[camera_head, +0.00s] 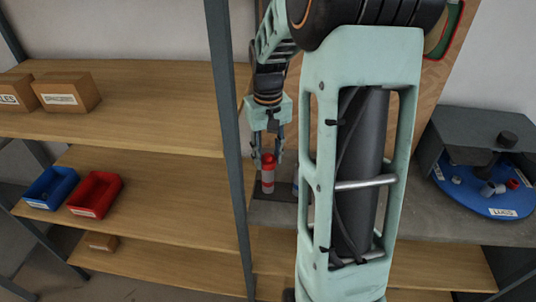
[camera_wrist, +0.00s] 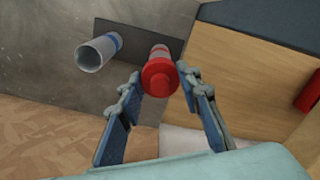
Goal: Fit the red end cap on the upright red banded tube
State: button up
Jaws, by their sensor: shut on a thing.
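The red end cap (camera_wrist: 160,78) is between the fingertips of my gripper (camera_wrist: 159,74), which is shut on it. The grey red banded tube (camera_wrist: 161,50) stands upright directly beyond the cap in the wrist view, partly hidden by it. In the head view my gripper (camera_head: 268,150) points down, with the red cap (camera_head: 268,161) at its tips. The tube (camera_head: 267,183) is right below, in line with the cap. The cap appears to meet the tube's top; how far it is seated I cannot tell.
An open blue banded tube (camera_wrist: 97,53) stands beside the red one on a dark base plate (camera_wrist: 118,36). A shelf post (camera_head: 232,130) rises just left of my gripper. A blue bin (camera_head: 50,187) and red bin (camera_head: 96,194) sit left. A blue round tray (camera_head: 470,201) holds small parts at right.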

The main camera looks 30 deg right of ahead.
jog(key=shift+f+b, duration=0.3)
jog(key=shift+f, duration=0.2)
dwell(0.7)
jog(key=o, duration=0.8)
jog(key=shift+r, duration=0.15)
notch_tip(320, 180, up, 12)
dwell(0.5)
